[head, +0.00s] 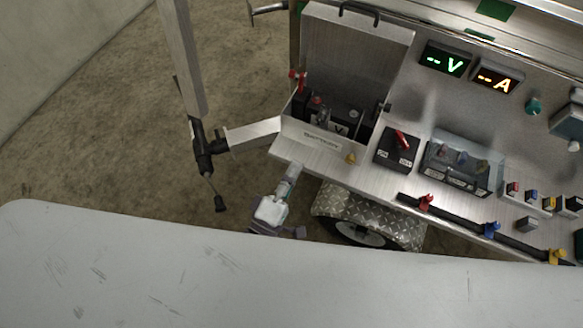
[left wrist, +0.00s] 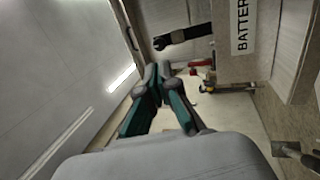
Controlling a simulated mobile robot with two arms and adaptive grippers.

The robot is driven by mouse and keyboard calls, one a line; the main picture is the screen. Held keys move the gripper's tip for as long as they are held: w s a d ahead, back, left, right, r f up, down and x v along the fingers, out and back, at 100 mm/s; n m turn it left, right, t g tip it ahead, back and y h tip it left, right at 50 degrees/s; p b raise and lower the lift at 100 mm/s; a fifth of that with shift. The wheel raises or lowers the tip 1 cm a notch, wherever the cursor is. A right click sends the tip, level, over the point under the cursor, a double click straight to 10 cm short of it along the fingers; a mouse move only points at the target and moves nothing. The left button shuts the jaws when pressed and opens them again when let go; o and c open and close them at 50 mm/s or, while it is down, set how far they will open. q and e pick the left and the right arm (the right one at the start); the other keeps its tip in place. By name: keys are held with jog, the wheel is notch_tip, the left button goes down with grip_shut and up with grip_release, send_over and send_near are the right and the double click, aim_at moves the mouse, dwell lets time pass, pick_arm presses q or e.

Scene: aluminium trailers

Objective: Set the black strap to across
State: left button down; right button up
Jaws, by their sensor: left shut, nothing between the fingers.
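In the left wrist view a black elongated piece (left wrist: 183,36) with a blunt end lies just beyond my fingers, beside the box with the BATTERY label (left wrist: 242,25). It looks like the black strap, but I cannot be sure. I cannot make the strap out in the head view. My left gripper (head: 291,174) is in front of the battery box (head: 312,135), low beside its front edge. In the left wrist view its teal-sided fingers (left wrist: 158,78) are together and empty, apart from the black piece. My right gripper is not in view.
The battery box's lid (head: 355,48) stands open. To its right are a red-handled switch (head: 402,142), a clear-covered block (head: 462,162) and lit displays (head: 445,60). A wheel guard (head: 370,213) is below. A metal post (head: 183,60) stands left. Open floor (head: 90,130) lies further left.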

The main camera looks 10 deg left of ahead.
aim_at(319, 121)
pick_arm(q)
jog(key=p+x, duration=0.2)
jog(key=x, duration=0.8)
jog(key=shift+w, duration=0.15)
